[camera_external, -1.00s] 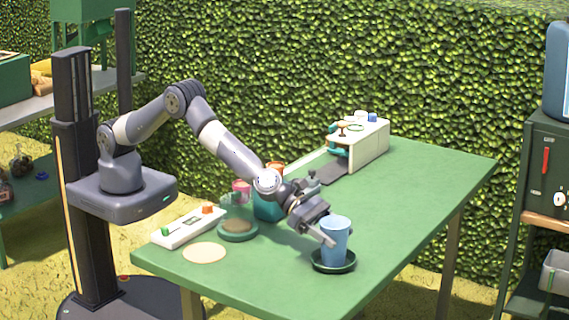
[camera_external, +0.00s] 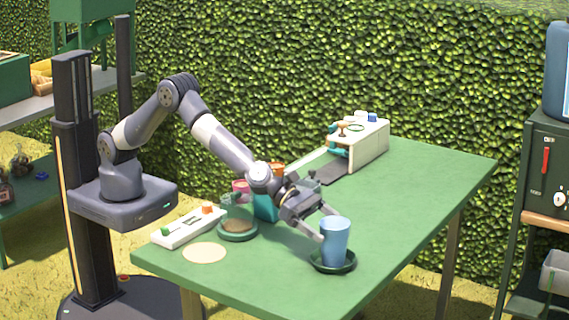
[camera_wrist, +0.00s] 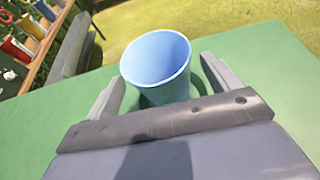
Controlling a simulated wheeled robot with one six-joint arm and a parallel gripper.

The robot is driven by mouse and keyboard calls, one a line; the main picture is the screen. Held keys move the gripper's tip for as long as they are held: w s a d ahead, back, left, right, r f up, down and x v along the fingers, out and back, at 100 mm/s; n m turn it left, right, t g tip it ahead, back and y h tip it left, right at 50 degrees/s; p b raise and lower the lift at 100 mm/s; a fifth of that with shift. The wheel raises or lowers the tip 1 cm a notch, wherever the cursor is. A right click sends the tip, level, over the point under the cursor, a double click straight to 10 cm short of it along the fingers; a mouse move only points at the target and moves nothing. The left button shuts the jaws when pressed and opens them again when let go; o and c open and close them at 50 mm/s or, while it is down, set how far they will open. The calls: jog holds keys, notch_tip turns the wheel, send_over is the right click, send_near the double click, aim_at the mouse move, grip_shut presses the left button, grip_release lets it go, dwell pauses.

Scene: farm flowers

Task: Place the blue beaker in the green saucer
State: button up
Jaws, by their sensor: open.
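The blue beaker (camera_external: 336,243) stands upright in the green saucer (camera_external: 347,267) near the table's front right edge. My gripper (camera_external: 326,222) is open just behind and to the left of the beaker in the external view. In the wrist view the beaker (camera_wrist: 158,66) sits ahead of and between the two spread fingers of my gripper (camera_wrist: 164,85), with a gap visible on either side. The saucer is mostly hidden there by the beaker and the gripper; only a dark bit shows at the right.
A second green saucer (camera_external: 238,234), a white panel with coloured buttons (camera_external: 189,229) and a pale round mat (camera_external: 205,253) lie at the left of the green table (camera_external: 420,190). A white machine (camera_external: 368,146) stands at the back. The table's right side is clear.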

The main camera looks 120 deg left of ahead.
aim_at(334, 244)
jog(key=b+v, duration=0.3)
jog(key=v, duration=0.6)
jog(key=shift+b, duration=0.3)
jog(key=p+x, duration=0.6)
jog(key=x, duration=0.4)
jog(key=shift+w+r, duration=0.1)
jog(key=shift+r, duration=0.05)
jog(key=shift+w+f+p, duration=0.4)
jog(key=shift+w+p, duration=0.2)
jog(key=shift+w, duration=0.05)
jog(key=shift+f, duration=0.25)
jog(key=shift+r, duration=0.1)
